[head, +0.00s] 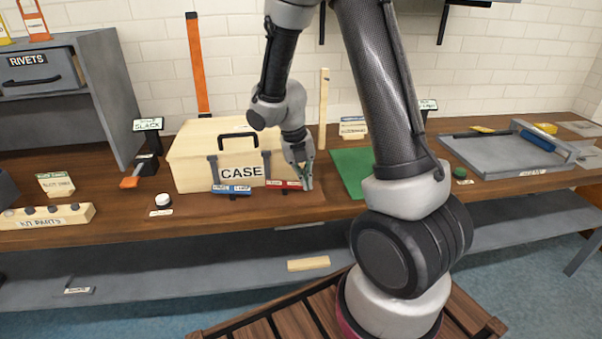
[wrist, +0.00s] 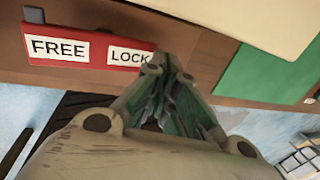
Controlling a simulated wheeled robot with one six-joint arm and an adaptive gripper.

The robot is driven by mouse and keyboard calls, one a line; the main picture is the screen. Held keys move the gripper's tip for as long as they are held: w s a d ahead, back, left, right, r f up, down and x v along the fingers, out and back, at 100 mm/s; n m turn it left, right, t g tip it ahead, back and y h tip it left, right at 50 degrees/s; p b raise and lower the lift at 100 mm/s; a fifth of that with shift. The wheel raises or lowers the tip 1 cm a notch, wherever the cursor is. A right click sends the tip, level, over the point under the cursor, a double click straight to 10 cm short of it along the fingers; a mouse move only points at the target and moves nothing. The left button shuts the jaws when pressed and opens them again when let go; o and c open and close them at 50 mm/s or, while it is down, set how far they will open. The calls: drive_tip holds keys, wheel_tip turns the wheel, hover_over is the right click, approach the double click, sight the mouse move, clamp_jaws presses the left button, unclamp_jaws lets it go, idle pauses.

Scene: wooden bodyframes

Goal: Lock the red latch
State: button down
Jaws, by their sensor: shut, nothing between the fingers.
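The wooden case (head: 190,170), labelled CASE, stands closed on the workbench with a black handle on its lid. The red latch (head: 283,184) is low on its front right; in the wrist view it is a red bar (wrist: 85,47) with a FREE label on the left and a LOCK label on the right. A small dark grey piece (wrist: 33,15) sits above the FREE end. My gripper (head: 307,186) is shut and empty at the right end of the latch. In the wrist view its fingertips (wrist: 166,62) overlap the edge of the LOCK label; contact cannot be told.
A blue latch (head: 231,190) is on the case's front left. A green mat (head: 351,172) lies right of the case, and a grey tray (head: 500,150) farther right. A white round knob (head: 163,200) and a kit parts block (head: 48,216) are at left.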

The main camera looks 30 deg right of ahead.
drive_tip(key=shift+r, duration=0.15)
drive_tip(key=shift+r, duration=0.65)
